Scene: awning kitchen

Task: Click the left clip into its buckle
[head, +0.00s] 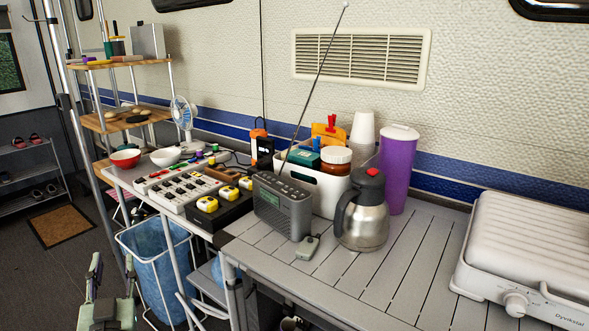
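A slatted table (415,260) carries a steel jug (362,222), a radio (283,208), a purple tumbler (397,172) and a white grill (535,245). A blue laundry basket (160,265) stands right of the green thing. Floor shows by the brown mat (62,225).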

